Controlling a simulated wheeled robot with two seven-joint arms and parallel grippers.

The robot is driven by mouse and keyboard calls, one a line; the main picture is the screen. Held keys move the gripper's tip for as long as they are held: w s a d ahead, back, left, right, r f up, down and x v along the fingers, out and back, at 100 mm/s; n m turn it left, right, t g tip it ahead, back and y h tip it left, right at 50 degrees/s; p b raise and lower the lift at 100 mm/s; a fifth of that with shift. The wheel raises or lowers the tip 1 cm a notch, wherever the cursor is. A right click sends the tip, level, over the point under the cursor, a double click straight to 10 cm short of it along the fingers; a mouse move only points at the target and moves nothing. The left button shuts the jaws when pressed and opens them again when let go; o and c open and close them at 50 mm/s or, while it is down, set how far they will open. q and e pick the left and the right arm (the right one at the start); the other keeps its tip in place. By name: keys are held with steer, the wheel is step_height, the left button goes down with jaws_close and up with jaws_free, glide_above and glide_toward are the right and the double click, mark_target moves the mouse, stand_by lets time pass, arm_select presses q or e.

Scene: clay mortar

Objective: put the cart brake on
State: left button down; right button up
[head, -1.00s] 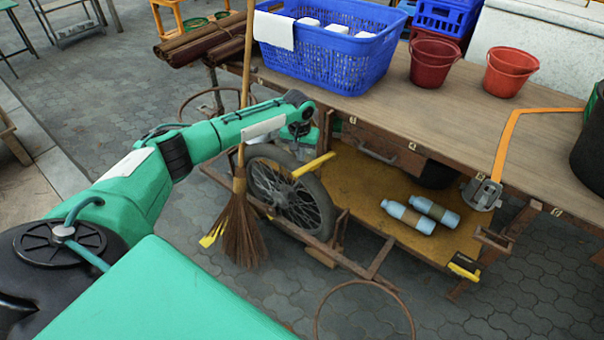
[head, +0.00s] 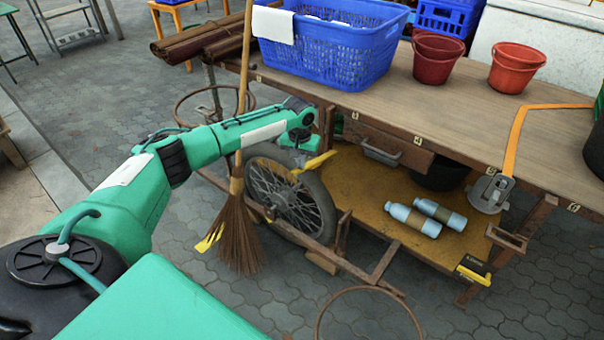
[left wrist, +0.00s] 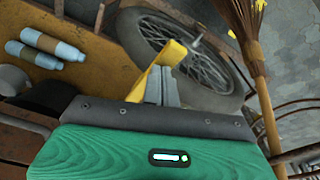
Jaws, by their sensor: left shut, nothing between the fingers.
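The cart's wooden top (head: 450,115) stands over a lower shelf. A spoked wheel (head: 262,185) sits under its left part, and it also shows in the left wrist view (left wrist: 190,62). A yellow lever (head: 320,161), apparently the brake, lies across the wheel's upper right side. My left gripper (head: 301,157) is at this lever, pointing down. In the left wrist view the shut, empty fingers (left wrist: 163,78) overlap the yellow lever (left wrist: 141,88). I cannot tell whether they touch it. My right gripper is not in view.
A broom (head: 238,225) stands upright left of the wheel, close to my left arm. A blue basket (head: 325,50) and red buckets (head: 437,60) stand on the cart top. Two bottles (head: 412,219) lie on the lower shelf (head: 365,190).

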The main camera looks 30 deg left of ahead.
mark_target(301, 171)
arm_select(q)
steer(key=shift+f, duration=0.2)
stand_by(0.3)
steer(key=shift+f, duration=2.25)
